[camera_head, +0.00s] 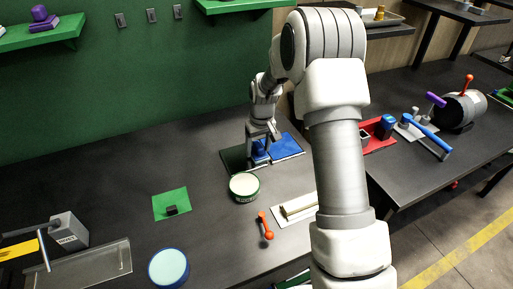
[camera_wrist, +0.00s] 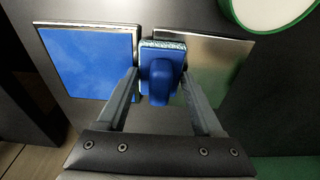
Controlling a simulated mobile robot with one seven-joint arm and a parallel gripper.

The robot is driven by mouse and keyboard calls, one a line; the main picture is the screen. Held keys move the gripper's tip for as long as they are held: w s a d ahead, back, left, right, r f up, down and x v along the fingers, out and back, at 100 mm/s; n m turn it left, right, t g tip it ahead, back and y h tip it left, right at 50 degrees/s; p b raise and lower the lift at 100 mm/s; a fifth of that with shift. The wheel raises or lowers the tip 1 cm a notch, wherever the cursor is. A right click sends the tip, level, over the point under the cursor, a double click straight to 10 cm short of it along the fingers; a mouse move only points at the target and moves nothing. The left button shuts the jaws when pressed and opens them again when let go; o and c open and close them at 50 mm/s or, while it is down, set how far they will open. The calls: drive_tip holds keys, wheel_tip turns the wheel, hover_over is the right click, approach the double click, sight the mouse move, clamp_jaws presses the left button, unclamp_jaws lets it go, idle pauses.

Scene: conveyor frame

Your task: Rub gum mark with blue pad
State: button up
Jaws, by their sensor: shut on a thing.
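My gripper (camera_head: 262,143) is shut on a blue pad (camera_wrist: 161,72) with a raised blue grip and a pale speckled edge. In the wrist view, the pad sits between the two fingers, over the left part of a shiny metal plate (camera_wrist: 215,60). A blue panel (camera_wrist: 88,62) lies just left of it. In the head view, the blue panel (camera_head: 287,147) is right of my gripper and the plate (camera_head: 236,159), looking dark green, is left. I cannot tell whether the pad touches the plate. I cannot make out a gum mark; the pad and fingers hide part of the plate.
A round green tin with a pale top (camera_head: 244,186) stands close in front of the plate. A green square with a small black block (camera_head: 171,210) lies left. An orange-handled tool (camera_head: 265,226) and a white tray (camera_head: 294,209) are nearer. The dark table's middle left is clear.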

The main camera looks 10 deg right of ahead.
drive_tip(key=shift+w+a+r+p, duration=0.1)
drive_tip(key=shift+r+p, duration=1.75)
drive_tip(key=shift+r, duration=1.15)
drive_tip(key=shift+r, duration=0.15)
drive_tip(key=shift+r+p, duration=1)
drive_tip(key=shift+r, duration=0.4)
